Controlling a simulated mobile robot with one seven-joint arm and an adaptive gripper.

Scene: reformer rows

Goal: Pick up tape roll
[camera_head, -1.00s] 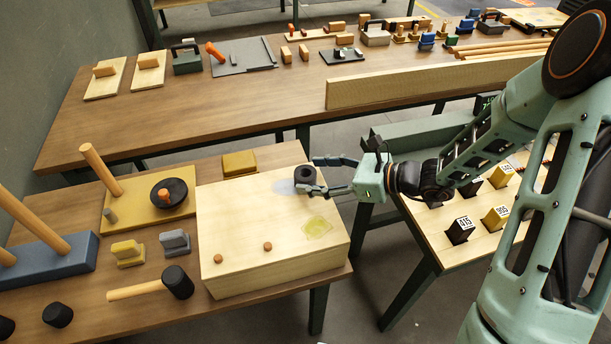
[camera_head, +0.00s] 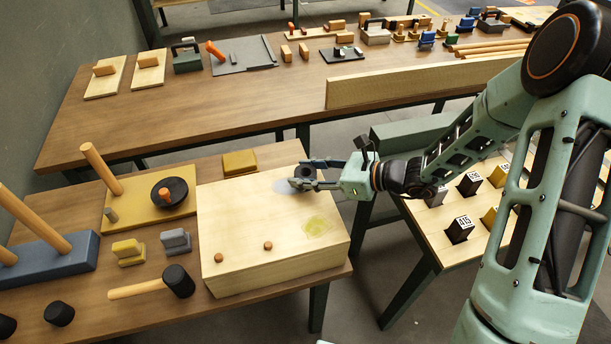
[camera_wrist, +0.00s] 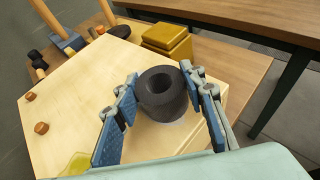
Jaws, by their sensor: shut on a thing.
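The tape roll (camera_head: 305,171) is a dark grey ring near the far right corner of the pale wooden box (camera_head: 268,220). In the wrist view the tape roll (camera_wrist: 163,94) stands with its round hole facing up, between the two blue-padded fingers. My gripper (camera_head: 303,176) has come in from the right and is shut on the roll; its fingers (camera_wrist: 160,82) lie on either side of it. The fingers hide part of the roll in the head view. I cannot tell whether the roll is touching the box top.
A yellow block (camera_head: 239,163) sits behind the box. A black-headed mallet (camera_head: 178,281) lies to its left. A table with dark and yellow blocks (camera_head: 460,229) is at right.

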